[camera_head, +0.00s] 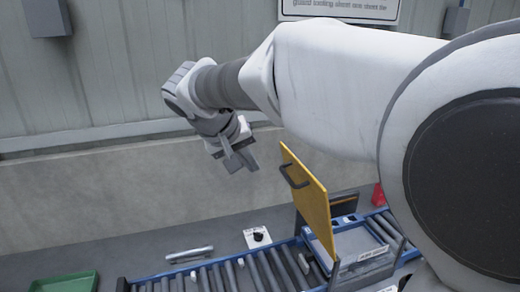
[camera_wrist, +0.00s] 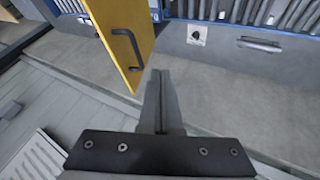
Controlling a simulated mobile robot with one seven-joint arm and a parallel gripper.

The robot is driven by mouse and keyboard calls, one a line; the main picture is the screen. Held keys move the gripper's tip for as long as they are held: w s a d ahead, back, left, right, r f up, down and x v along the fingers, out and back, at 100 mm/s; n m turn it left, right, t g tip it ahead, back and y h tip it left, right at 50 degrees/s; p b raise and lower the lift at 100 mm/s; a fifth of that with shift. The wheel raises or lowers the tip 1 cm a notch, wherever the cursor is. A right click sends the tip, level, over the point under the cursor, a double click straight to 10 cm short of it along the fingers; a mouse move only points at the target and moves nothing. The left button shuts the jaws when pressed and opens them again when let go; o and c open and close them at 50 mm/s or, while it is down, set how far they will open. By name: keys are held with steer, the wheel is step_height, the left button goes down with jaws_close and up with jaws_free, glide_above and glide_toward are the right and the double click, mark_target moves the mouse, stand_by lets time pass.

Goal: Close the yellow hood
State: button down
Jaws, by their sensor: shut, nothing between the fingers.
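The yellow hood (camera_head: 308,201) stands open in the head view, raised upright over a machine on the roller conveyor. It has a dark handle (camera_head: 294,176) on its left face. In the wrist view the hood (camera_wrist: 122,22) hangs at the top with its handle (camera_wrist: 128,48) facing the camera side. My gripper (camera_head: 242,163) is up in the air to the left of the hood, apart from it. In the wrist view my gripper (camera_wrist: 161,77) has its fingers together and empty, to the right of the handle and not touching it.
A roller conveyor (camera_head: 225,276) with blue rails runs below. A white plate with a black knob (camera_head: 258,237) and a grey bar (camera_head: 189,254) lie behind it. A green tray (camera_head: 64,283) is at the lower left.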

steer(key=w+d+f+p, duration=0.3)
steer(key=w+d+f, duration=0.3)
steer(key=w+f, duration=0.1)
steer(key=shift+d+f, duration=0.15)
stand_by(0.4)
stand_by(0.3)
